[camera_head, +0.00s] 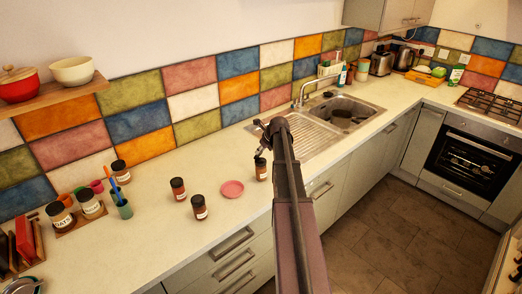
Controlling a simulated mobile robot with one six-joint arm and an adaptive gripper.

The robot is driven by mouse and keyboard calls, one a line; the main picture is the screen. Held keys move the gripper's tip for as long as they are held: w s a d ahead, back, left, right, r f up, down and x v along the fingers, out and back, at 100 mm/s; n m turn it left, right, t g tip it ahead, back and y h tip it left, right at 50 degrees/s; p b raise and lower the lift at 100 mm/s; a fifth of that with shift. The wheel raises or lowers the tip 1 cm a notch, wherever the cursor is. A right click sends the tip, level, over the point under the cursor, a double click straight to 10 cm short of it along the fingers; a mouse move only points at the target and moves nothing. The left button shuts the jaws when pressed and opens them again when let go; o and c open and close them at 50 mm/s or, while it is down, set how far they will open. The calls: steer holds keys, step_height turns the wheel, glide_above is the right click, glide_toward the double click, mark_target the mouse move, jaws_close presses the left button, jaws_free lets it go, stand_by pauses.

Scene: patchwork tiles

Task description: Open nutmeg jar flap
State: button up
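Three small brown spice jars with dark lids and white labels stand on the pale worktop. One jar (178,189) is left of the pink saucer, a second jar (199,208) stands nearer the front edge, and a third jar (261,172) is right of the saucer. The labels are too small to read, so I cannot tell which is nutmeg. My gripper (259,153) hangs at the end of my arm, just over or beside the top of the third jar. I cannot tell whether it touches the lid, or whether its fingers are open. My arm hides part of the worktop.
A pink saucer (232,189) lies between the jars. A green cup (125,210) with utensils and larger labelled jars (91,205) stand to the left. The sink (340,112) and its drainer lie beyond my arm. The worktop (175,240) in front of the jars is clear.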

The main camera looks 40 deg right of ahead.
steer(key=shift+o, duration=0.8)
steer(key=shift+w+f, duration=0.1)
steer(key=shift+w, duration=0.05)
steer(key=shift+s, duration=0.2)
